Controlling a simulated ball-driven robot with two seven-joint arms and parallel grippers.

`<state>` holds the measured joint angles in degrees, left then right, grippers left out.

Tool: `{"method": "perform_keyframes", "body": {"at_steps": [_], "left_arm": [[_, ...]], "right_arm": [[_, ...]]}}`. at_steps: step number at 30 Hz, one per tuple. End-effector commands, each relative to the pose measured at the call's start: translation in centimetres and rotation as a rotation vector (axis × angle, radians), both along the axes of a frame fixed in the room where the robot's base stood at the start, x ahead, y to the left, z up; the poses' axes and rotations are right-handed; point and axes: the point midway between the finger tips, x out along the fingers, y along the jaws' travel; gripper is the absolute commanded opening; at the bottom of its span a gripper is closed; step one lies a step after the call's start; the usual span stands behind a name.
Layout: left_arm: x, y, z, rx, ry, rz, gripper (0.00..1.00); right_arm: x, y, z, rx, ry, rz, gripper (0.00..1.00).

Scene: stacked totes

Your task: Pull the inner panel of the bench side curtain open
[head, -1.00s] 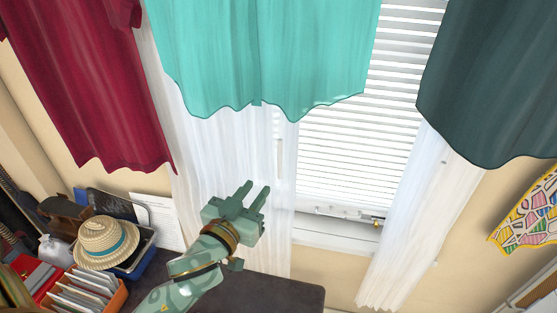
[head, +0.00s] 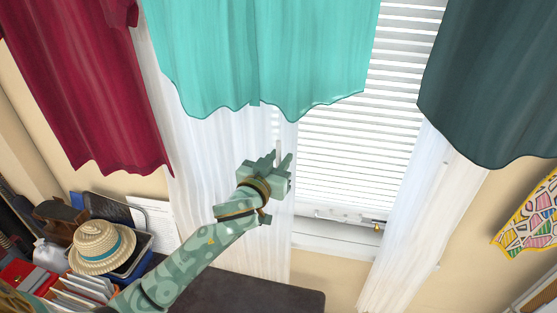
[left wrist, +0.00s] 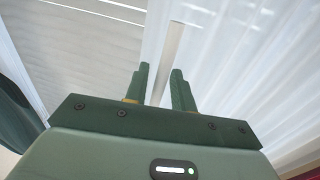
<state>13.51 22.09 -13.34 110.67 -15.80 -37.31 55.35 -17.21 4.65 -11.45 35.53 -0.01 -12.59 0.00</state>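The white sheer curtain panel (head: 215,170) hangs at the left of the window, above the dark bench (head: 250,295). Its upper part is behind a turquoise cloth (head: 265,55). A slim pale wand (head: 278,148) hangs by its inner edge. In the left wrist view the wand (left wrist: 172,50) reaches down between my left gripper's fingers (left wrist: 160,80), with sheer cloth to its right. My left gripper (head: 281,157) is open, fingers pointing up; I cannot tell whether either finger touches the wand. My right gripper is not in view.
White blinds (head: 345,150) cover the window right of the wand. Another sheer panel (head: 410,220) hangs at the right, under a dark green cloth (head: 495,80). A dark red cloth (head: 90,90) hangs at the left. A straw hat (head: 102,246) and boxes crowd the lower left.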

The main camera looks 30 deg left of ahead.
Motion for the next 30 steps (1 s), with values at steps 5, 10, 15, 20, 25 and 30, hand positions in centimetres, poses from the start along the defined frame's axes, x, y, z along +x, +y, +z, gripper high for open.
{"method": "perform_keyframes", "body": {"at_steps": [5,10,15,20,25,30], "left_arm": [[0.0,0.0,0.0,0.000,0.000,0.000,0.00],[-0.1,0.3,0.1,-0.001,0.000,0.000,0.00],[-0.6,2.2,0.2,0.001,0.001,0.003,0.00],[-1.6,5.9,0.5,0.002,0.001,0.004,0.00],[-3.0,11.2,0.6,0.004,0.002,0.005,0.00],[-4.3,16.5,0.5,0.004,0.000,0.004,0.00]], "right_arm": [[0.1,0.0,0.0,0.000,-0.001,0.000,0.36],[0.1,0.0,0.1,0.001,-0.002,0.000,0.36],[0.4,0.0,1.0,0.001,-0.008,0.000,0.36],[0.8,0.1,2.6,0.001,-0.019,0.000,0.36],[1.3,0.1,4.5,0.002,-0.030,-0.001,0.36],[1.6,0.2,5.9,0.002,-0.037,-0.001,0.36]]}}
